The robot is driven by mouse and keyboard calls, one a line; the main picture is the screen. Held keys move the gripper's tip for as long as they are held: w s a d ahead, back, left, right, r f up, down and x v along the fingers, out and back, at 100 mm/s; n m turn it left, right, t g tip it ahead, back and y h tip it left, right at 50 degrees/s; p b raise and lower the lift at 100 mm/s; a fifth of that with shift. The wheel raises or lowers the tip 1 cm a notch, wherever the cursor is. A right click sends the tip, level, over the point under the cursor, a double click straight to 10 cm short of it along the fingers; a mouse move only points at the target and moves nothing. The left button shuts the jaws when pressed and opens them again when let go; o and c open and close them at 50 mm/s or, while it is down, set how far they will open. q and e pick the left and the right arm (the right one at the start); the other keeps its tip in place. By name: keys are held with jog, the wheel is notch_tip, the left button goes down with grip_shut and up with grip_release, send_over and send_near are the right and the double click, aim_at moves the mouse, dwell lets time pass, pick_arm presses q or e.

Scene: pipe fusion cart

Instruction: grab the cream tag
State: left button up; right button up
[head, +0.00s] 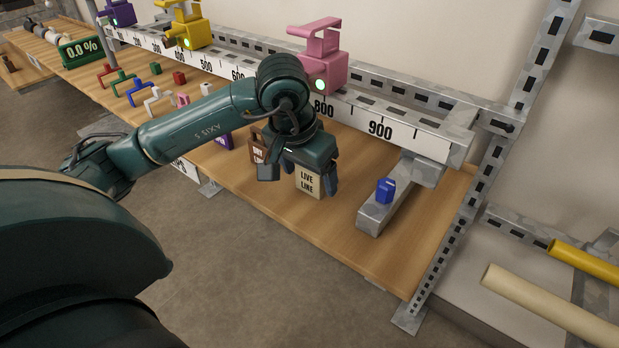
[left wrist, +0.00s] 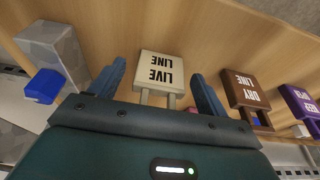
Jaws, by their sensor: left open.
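The cream tag (head: 308,181) reads "LIVE LINE" and stands upright near the front edge of the wooden bench. In the left wrist view the cream tag (left wrist: 161,71) shows upside down, with two pale legs. My left gripper (head: 303,186) is above and around the tag in the head view. In the left wrist view my left gripper (left wrist: 159,85) is open, with one blue-grey finger on each side of the tag and a gap on both sides. Whether it touches the tag is hidden. My right gripper is not in view.
A brown "DRY LINE" tag (left wrist: 246,90) and a purple tag (left wrist: 300,99) stand beside the cream tag. A metal bar with a blue block (head: 385,190) is to the right. A pink clamp (head: 321,58) sits on the numbered rail (head: 400,131) behind. Bench front is clear.

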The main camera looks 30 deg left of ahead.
pick_arm(q)
jog(key=c, duration=1)
jog(key=shift+c, duration=0.2)
jog(key=shift+r, duration=0.15)
